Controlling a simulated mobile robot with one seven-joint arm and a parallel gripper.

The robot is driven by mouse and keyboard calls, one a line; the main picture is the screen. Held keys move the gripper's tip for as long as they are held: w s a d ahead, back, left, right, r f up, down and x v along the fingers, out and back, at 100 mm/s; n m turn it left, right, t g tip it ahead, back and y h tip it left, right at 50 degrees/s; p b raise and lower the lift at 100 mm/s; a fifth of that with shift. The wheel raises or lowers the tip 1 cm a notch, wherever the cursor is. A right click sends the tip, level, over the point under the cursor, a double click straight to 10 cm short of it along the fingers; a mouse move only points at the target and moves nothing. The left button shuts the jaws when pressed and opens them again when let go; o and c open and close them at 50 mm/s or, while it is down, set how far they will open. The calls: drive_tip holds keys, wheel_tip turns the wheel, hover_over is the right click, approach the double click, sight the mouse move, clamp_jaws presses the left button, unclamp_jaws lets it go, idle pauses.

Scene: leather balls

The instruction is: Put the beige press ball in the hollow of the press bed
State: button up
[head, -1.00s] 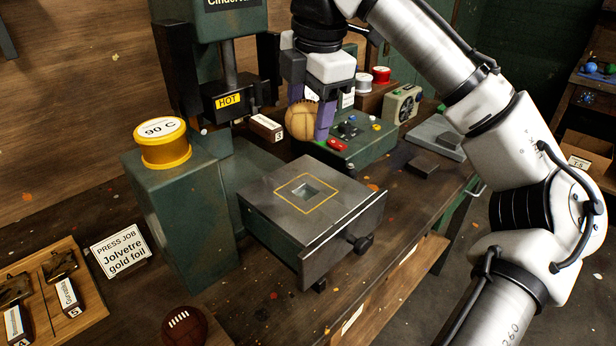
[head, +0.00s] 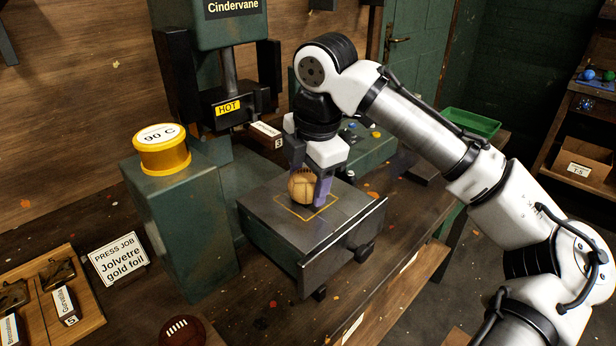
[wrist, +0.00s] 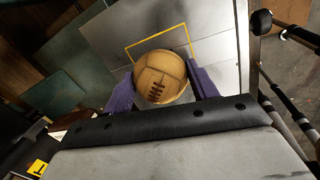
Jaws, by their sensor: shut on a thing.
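The beige press ball (head: 303,187) is a tan, panelled leather ball with dark lacing. My gripper (head: 312,190) is shut on it, one purple finger on each side in the wrist view (wrist: 158,88). The ball is at the press bed (head: 270,215), a grey metal slab with a yellow square outline. It covers the hollow in the head view. The ball's underside is hidden, so I cannot tell whether it touches the bed. In the wrist view the bed (wrist: 215,60) and part of the yellow outline show behind the ball.
The press head with the HOT label (head: 228,106) stands behind the bed. A yellow dial marked 90 C (head: 162,150) sits on a green block to the left. A brown ball (head: 183,331) lies at the front. A green control box (head: 365,150) stands behind my gripper.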

drive_tip(key=shift+f, duration=0.1)
drive_tip(key=o, duration=1)
drive_tip(key=shift+o, duration=0.2)
wheel_tip(320, 180, up, 12)
drive_tip(key=s+d, duration=0.1)
drive_tip(key=s, duration=0.1)
drive_tip(key=shift+d+p, duration=0.15)
drive_tip(key=shift+p, duration=0.15)
